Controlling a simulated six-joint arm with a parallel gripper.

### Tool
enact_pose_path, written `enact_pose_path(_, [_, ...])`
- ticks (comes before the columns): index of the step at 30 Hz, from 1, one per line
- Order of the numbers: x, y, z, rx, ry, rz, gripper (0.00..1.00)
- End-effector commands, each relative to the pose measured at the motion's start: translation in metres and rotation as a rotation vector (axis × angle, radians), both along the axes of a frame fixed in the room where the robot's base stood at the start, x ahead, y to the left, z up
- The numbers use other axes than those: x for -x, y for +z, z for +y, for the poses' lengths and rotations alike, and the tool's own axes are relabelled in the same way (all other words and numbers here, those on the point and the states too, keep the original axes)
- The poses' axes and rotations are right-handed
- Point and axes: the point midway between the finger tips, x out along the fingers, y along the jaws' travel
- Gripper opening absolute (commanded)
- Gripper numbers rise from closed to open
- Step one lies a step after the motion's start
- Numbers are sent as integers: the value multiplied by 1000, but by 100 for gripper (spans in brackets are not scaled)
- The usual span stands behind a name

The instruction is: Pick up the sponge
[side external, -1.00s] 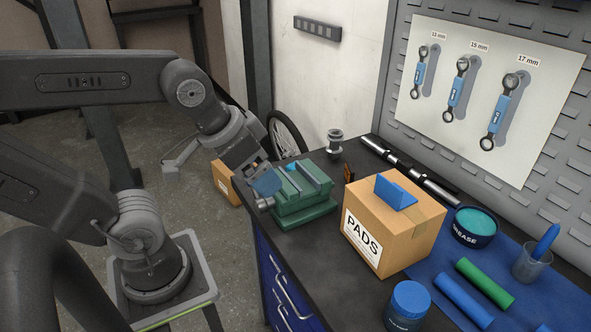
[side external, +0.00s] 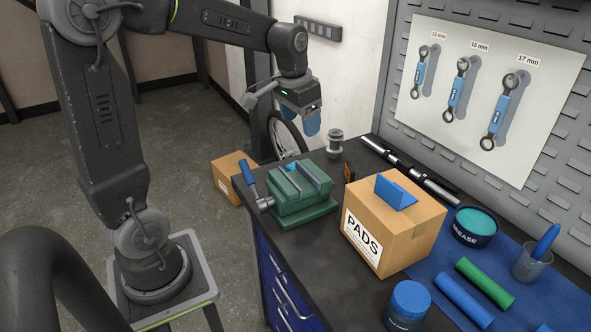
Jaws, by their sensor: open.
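I cannot make out a clear sponge. A small blue piece (side external: 294,167) shows at the back of the green vise (side external: 304,198), mostly hidden; I cannot tell what it is. A blue wedge-shaped piece (side external: 396,192) rests on top of the cardboard PADS box (side external: 393,237). My gripper (side external: 303,124) has blue fingertips pointing down. It is open and raised above and behind the vise, apart from it, with nothing seen between its fingers.
The vise handle (side external: 248,172) sticks up at the left. A grease tin (side external: 474,227), a blue-lidded jar (side external: 408,304), green (side external: 485,283) and blue (side external: 463,300) cylinders and a cup (side external: 531,262) crowd the right.

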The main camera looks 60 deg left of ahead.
Motion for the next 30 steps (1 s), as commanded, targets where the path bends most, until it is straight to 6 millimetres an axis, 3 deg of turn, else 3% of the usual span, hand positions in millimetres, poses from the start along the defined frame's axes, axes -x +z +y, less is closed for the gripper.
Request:
enact_pose_path(1, [-14, -13, 23, 10, 18, 37, 72])
enact_pose_path(6, [-43, -52, 86, 41, 50, 121, 72])
enact_pose_path(12, [-54, -84, 128, 69, 66, 172, 72])
enact_pose_path(17, [-55, -98, 135, 76, 67, 183, 72])
enact_pose_path(30, [-55, -171, 134, 76, 67, 183, 72])
